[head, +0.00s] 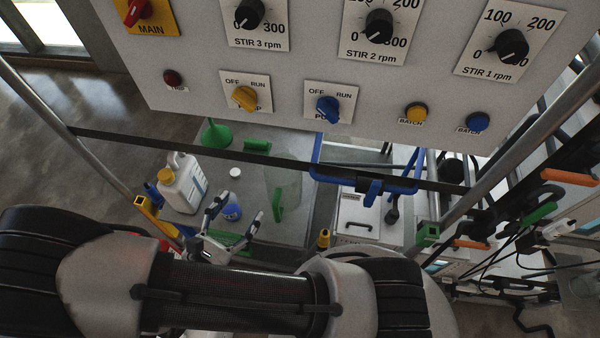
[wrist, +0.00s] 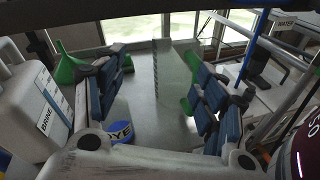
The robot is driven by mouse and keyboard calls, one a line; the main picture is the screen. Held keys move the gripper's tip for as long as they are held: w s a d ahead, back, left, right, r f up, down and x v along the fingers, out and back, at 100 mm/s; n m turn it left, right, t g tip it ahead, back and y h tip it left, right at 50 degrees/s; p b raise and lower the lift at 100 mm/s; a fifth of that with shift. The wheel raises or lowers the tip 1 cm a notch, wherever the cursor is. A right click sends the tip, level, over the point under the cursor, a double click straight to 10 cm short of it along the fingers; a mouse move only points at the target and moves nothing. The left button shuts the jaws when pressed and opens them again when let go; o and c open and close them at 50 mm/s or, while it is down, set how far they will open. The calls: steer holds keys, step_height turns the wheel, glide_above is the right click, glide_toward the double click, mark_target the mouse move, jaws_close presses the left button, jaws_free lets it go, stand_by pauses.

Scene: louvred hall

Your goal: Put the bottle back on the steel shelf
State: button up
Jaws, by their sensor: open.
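A white jug-like bottle (head: 183,183) with a yellow cap stands on the grey surface in the head view. In the wrist view the jug (wrist: 35,105) is at the left, outside my fingers, with a label reading BRINE. A small blue container (head: 232,212) sits by my fingers; its blue part (wrist: 121,131), lettered DYE, shows low between them in the wrist view. My gripper (head: 240,204) is open, with nothing seen held; its spread fingers also show in the wrist view (wrist: 158,75). I cannot tell which surface is the steel shelf.
A green funnel (head: 216,134), a white cap (head: 235,172) and a clear vessel with a green handle (head: 278,205) are on the grey surface (head: 255,150). A control panel (head: 200,60) and dark crossbar (head: 250,157) overhang it. A blue-framed rack (head: 365,185) is right.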

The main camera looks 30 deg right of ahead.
steer(key=s+d+r+m+g+y, duration=0.55)
steer(key=d+r+m+g, duration=0.55)
steer(key=r+m, duration=0.25)
steer(key=s+r+m+t+y, duration=0.5)
steer(key=r+m+y, duration=0.2)
steer(key=r+m, duration=0.2)
steer(key=shift+d+r+t, duration=0.15)
steer(key=shift+r+t, duration=0.15)
steer(key=shift+t, duration=0.1)
steer(key=shift+c, duration=0.2)
